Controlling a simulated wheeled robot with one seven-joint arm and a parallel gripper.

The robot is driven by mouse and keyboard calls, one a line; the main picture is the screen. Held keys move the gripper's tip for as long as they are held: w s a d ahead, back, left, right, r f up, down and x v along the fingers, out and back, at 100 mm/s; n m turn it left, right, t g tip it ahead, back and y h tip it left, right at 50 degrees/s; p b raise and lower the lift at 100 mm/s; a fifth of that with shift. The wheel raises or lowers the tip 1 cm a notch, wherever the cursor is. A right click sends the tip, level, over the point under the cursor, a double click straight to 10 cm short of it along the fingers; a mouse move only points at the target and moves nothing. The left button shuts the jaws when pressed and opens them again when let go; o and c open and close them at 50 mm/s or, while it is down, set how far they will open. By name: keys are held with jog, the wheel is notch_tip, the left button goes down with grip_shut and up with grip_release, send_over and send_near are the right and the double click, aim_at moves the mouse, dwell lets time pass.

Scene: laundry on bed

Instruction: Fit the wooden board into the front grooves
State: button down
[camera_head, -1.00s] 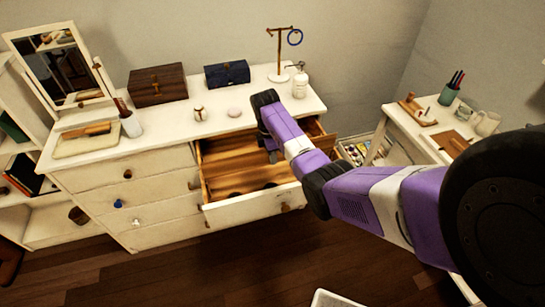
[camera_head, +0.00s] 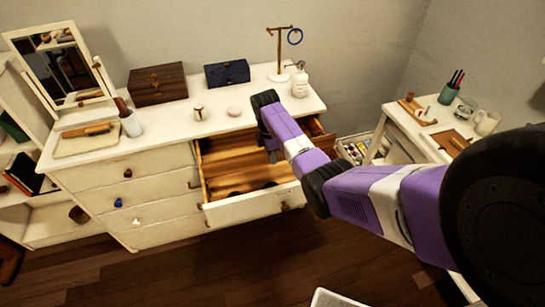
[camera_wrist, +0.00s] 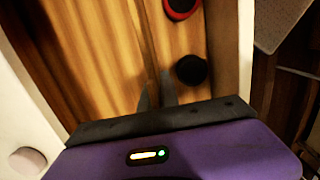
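The open top drawer (camera_head: 250,208) of the white dresser has a wooden inside. The wooden board (camera_head: 232,182) stands across it, left to right, in the head view. In the wrist view the board (camera_wrist: 148,50) shows as a thin edge running up from between my fingers. My gripper (camera_head: 272,157) reaches down into the drawer from above. In the wrist view its two grey fingers (camera_wrist: 157,92) are close together around the board's edge. The grooves are not clear to see, and the board's lower edge is hidden.
A dark round object (camera_wrist: 191,69) and a red-rimmed one (camera_wrist: 181,6) lie in the drawer to one side of the board. A pump bottle (camera_head: 300,84), a jewellery stand (camera_head: 280,60) and small boxes stand on the dresser top. A side table (camera_head: 415,125) is at the right.

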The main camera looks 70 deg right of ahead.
aim_at(273, 179)
jog(key=shift+f+b, duration=3.5)
jog(key=shift+f, duration=1.45)
jog(key=c, duration=1.5)
grip_release()
jog(key=shift+c, duration=0.2)
jog(key=shift+r, duration=0.2)
jog(key=shift+w+a+r, duration=0.1)
jog(key=shift+w+r, duration=0.05)
jog(key=shift+r, duration=1.75)
jog(key=shift+w+a+r, duration=0.1)
jog(key=shift+w+r, duration=0.05)
jog(key=shift+r, duration=1.7)
